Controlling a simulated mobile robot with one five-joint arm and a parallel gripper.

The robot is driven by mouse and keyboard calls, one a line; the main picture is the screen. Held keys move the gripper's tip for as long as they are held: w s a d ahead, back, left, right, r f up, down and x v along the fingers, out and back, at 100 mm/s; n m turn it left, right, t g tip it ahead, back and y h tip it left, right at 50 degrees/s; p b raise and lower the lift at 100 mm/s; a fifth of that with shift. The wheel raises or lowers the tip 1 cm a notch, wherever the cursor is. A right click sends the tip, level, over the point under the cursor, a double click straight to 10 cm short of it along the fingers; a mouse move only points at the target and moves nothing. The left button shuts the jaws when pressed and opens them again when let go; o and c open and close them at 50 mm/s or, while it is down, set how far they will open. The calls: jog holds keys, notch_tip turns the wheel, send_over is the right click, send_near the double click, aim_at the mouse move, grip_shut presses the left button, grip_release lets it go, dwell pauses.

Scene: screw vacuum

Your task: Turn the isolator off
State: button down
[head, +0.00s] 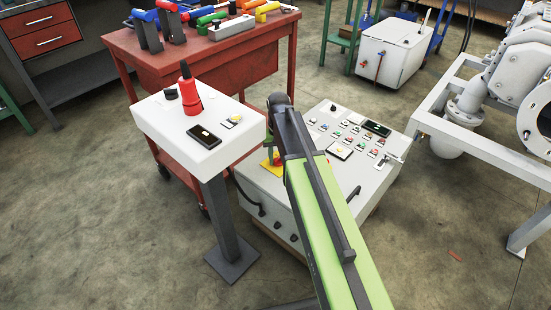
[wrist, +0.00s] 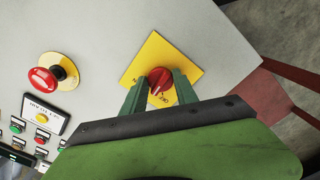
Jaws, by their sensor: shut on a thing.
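The isolator is a red rotary knob (wrist: 159,76) on a yellow square plate (wrist: 160,47), seen in the wrist view. My gripper (wrist: 161,80) is shut on the knob, with one green finger on each side. A pale mark on the knob points down and slightly left in that view; the plate lettering is too small to read surely. In the head view the yellow plate (head: 266,164) is partly hidden behind my arm, at the left end of the white control panel (head: 262,183).
A red emergency button (wrist: 42,80) and several small coloured buttons share the panel. A white pedestal (head: 165,131) with a red device (head: 189,92) stands close on the left. A red tool bench (head: 215,62) is behind. Open floor lies in front.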

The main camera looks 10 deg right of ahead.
aim_at(278, 158)
jog(key=n, duration=0.4)
jog(key=shift+w+d, duration=0.1)
jog(key=shift+w, duration=0.05)
jog(key=shift+n, duration=1.8)
jog(key=shift+a, duration=0.2)
jog(key=c, duration=0.9)
grip_release()
jog(key=shift+c, duration=0.2)
jog(key=shift+d, duration=0.1)
jog(key=shift+r, duration=0.2)
notch_tip(278, 158, up, 17)
jog(key=p, duration=1.7)
